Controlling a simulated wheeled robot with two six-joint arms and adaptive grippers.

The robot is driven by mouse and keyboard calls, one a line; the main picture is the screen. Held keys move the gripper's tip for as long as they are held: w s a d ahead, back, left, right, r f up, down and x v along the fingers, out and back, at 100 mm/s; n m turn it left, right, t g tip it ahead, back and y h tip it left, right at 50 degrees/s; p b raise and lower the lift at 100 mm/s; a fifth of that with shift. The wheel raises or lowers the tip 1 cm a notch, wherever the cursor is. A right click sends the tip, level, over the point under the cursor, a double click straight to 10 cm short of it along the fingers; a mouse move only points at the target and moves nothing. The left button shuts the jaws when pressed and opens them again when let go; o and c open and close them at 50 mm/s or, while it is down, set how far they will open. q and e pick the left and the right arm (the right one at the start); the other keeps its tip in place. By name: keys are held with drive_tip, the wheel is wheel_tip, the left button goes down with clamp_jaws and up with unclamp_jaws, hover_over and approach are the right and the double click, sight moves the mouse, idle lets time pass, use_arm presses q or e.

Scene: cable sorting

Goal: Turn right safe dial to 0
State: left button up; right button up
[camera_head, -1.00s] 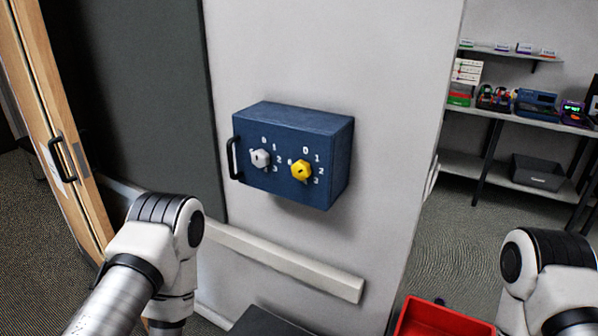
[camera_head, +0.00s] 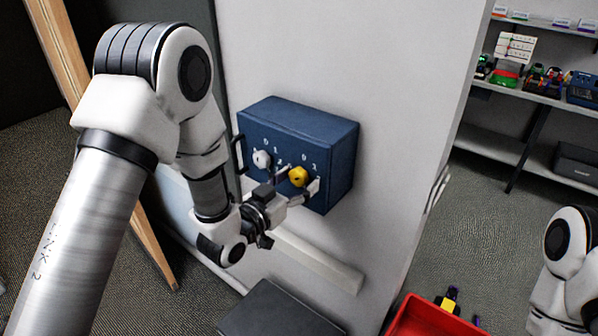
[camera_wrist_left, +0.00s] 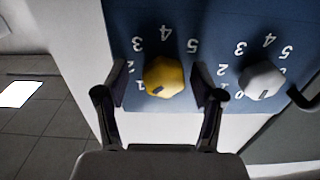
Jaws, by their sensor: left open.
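The blue safe (camera_head: 330,150) is fixed to the light wall, with a dark handle at its left edge. Its right dial is a yellow knob (camera_head: 298,175), and its left dial is a grey knob (camera_head: 262,159). My left gripper (camera_head: 299,182) is open at the safe's front, one finger on each side of the yellow knob. In the left wrist view, the yellow knob (camera_wrist_left: 164,76) sits between the fingers with visible gaps. Its dark mark is at the lower left, near the 1; the 0 cannot be made out. The right gripper is out of view.
The grey knob (camera_wrist_left: 261,80) is close beside one left finger. A light rail (camera_head: 320,262) runs along the wall below the safe. A dark box top (camera_head: 280,312) and a red bin (camera_head: 425,318) stand lower down. Shelves (camera_head: 540,95) with devices are at the right.

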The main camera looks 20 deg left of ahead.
use_arm(q)
drive_tip(key=shift+w+r, duration=0.1)
drive_tip(key=shift+s+a, duration=0.3)
drive_tip(key=shift+a, duration=0.1)
drive_tip(key=shift+w+d, duration=0.1)
drive_tip(key=shift+w, duration=0.05)
drive_tip(key=c, duration=1.1)
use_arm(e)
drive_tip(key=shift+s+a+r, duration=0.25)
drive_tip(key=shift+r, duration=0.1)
use_arm(q)
drive_tip(key=shift+n, duration=0.3)
drive_tip(key=shift+c, duration=0.2)
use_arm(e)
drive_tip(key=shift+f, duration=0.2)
use_arm(q)
drive_tip(key=n+b, duration=0.2)
drive_tip(key=n, duration=0.1)
drive_tip(key=n+b, duration=0.1)
drive_tip(key=n, duration=0.2)
drive_tip(key=shift+d+r, duration=0.1)
drive_tip(key=shift+r, duration=0.05)
drive_tip(key=shift+r+n, duration=0.1)
drive_tip(key=shift+n, duration=1.1)
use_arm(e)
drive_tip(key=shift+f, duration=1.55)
